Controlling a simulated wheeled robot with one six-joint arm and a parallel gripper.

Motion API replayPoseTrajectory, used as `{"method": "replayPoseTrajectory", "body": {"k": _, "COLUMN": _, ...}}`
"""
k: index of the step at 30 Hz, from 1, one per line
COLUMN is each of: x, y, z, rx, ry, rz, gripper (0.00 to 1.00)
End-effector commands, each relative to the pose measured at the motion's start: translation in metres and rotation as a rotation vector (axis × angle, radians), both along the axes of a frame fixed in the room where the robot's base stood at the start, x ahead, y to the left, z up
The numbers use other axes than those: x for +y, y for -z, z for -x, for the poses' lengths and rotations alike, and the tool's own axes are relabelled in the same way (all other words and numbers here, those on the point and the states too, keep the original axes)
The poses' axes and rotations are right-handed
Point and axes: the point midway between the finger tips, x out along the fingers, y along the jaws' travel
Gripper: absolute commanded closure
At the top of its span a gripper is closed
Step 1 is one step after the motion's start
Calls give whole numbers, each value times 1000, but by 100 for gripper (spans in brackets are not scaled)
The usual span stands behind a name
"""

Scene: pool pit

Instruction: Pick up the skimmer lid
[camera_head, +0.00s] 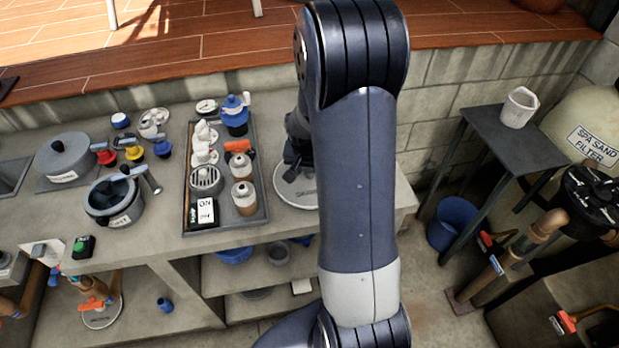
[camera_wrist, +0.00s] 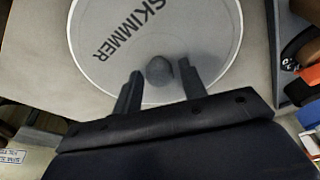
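In the head view my gripper (camera_head: 296,160) is partly hidden behind my arm.
A dark tray (camera_head: 262,213) with bottles, white fittings and a basket stands just left of the lid. Grey pots (camera_head: 66,158) and coloured valves are further left. A blue bucket (camera_head: 452,222) and a dark side table (camera_head: 500,130) stand right. A tiled deck edge runs behind.

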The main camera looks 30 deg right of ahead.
Motion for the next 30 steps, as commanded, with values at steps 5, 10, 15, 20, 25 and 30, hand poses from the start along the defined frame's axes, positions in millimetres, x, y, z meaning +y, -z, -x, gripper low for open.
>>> {"method": "replayPoseTrajectory", "body": {"k": 5, "x": 0, "y": 0, "z": 0, "rx": 0, "ry": 0, "rz": 0, "gripper": 75}}
{"method": "replayPoseTrajectory", "body": {"k": 10, "x": 0, "y": 0, "z": 0, "rx": 0, "ry": 0, "rz": 0, "gripper": 89}}
{"method": "replayPoseTrajectory", "body": {"k": 15, "x": 0, "y": 0, "z": 0, "rx": 0, "ry": 0, "rz": 0, "gripper": 100}}
{"method": "replayPoseTrajectory", "body": {"k": 20, "x": 0, "y": -1, "z": 0, "rx": -1, "ry": 0, "rz": 1, "gripper": 100}}
{"method": "replayPoseTrajectory", "body": {"k": 25, "x": 0, "y": -8, "z": -1, "rx": -4, "ry": 0, "rz": 1, "gripper": 100}}
{"method": "replayPoseTrajectory", "body": {"k": 30, "x": -1, "y": -34, "z": -2, "rx": -8, "ry": 0, "rz": 3, "gripper": 100}}
